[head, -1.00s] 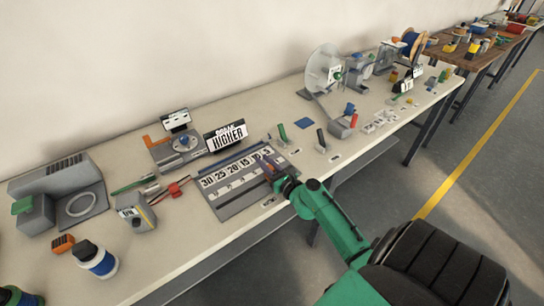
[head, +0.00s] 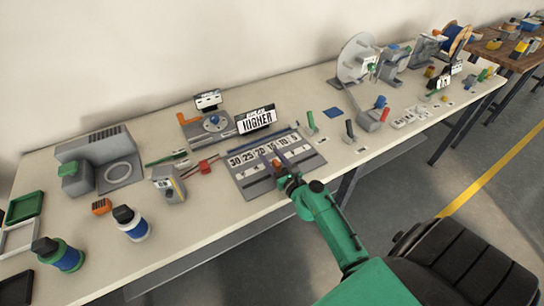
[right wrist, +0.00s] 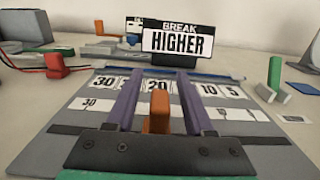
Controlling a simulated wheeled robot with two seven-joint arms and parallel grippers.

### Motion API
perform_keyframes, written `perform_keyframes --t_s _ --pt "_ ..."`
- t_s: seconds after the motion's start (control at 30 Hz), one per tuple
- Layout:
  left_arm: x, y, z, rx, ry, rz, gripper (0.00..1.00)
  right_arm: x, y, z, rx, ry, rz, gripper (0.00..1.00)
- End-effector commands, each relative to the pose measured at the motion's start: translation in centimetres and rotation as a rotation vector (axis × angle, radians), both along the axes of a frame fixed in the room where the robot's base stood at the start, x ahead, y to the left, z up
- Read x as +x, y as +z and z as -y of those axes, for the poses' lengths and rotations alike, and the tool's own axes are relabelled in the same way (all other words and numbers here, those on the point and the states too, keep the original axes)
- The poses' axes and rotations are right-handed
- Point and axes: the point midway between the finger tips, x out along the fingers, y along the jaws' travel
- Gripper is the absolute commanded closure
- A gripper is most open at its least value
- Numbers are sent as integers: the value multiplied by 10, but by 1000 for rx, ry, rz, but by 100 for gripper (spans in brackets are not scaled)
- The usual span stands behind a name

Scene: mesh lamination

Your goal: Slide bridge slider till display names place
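A grey board (head: 250,183) with a row of number tags from 30 to 5 lies on the bench. The display (head: 256,119) behind it reads "BREAK HIGHER", clearest in the right wrist view (right wrist: 178,41). An orange upright block (right wrist: 157,112), seemingly the bridge slider, stands over the board's lower part. My right gripper (head: 272,154) is over the board. In the right wrist view its two purple fingers (right wrist: 158,78) are spread either side of the block, with gaps showing. The block's foot is hidden behind the gripper body. My left gripper is not in view.
A grey device with a small screen (head: 208,99) stands behind the board. Red clips (head: 207,166) and a grey-yellow meter (head: 168,185) lie to its left. Green (head: 311,121) and dark (head: 349,130) handles stand to its right. The bench front edge is close.

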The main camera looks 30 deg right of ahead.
Motion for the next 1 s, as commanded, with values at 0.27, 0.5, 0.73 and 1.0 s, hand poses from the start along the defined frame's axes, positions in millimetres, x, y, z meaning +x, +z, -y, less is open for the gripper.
perform_keyframes --t_s 0.27,0.5,0.73,1.0 --pt "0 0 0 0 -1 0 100 -2 0 0 -1 0 1 48" --pt "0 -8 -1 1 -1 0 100 -42 -4 -1 1 -1 -1 48" --pt "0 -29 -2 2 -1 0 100 -101 -7 -2 2 -2 -3 48" --pt "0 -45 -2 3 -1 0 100 -144 -2 -3 0 -1 0 48"
